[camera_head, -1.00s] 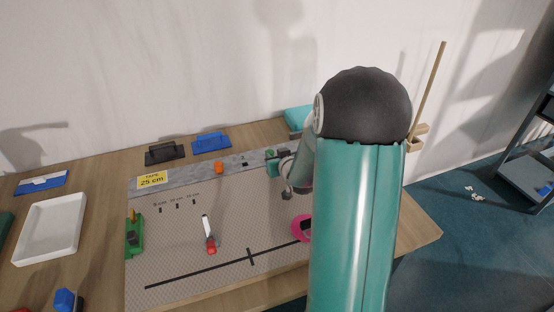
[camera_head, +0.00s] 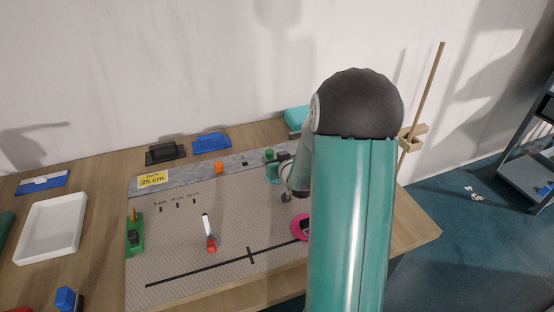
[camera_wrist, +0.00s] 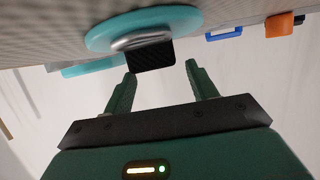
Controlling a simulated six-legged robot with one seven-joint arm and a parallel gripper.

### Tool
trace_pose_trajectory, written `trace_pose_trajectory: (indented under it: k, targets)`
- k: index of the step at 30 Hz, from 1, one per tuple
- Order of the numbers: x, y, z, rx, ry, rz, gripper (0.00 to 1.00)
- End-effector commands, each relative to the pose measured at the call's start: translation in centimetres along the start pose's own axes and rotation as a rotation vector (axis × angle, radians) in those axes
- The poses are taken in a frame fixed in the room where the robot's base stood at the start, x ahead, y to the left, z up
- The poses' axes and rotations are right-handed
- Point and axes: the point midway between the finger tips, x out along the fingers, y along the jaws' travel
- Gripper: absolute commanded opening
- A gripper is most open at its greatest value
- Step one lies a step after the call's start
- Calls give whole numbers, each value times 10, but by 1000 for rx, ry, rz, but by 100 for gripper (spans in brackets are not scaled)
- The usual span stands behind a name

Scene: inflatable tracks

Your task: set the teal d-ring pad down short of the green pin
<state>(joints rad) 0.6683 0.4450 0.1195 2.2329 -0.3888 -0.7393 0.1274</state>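The teal d-ring pad (camera_wrist: 103,38) shows at the top of the wrist view as a round teal disc with a grey metal mount and a black tab facing my fingers. My gripper (camera_wrist: 160,72) has its two green fingers spread apart. The black tab lies just beyond and between the fingertips, and I see no firm grip on it. In the head view my gripper (camera_head: 272,163) is low over the back right of the mat. There the pad cannot be told apart from my fingers, and I cannot single out the green pin with certainty.
A patterned mat (camera_head: 180,255) covers the table, with a black line across its front. An orange piece (camera_head: 219,167), a pink ring (camera_head: 298,228), a red-and-white marker (camera_head: 209,235) and a green block (camera_head: 135,238) stand on it. A teal box (camera_head: 297,117) is behind.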

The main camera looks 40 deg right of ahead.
Motion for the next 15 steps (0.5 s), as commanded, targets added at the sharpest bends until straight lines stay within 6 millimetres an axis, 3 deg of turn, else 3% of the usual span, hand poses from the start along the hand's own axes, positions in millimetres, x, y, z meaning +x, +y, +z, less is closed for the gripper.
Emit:
trace_pose_trajectory:
  k: [1,3,11,15]
  targets:
    - [1,-1,14,2,-25,-3,58]
    - [0,-1,15,2,-25,-3,58]
    - [-2,-1,10,1,-23,-3,58]
    - [-16,0,2,0,-23,-2,58]
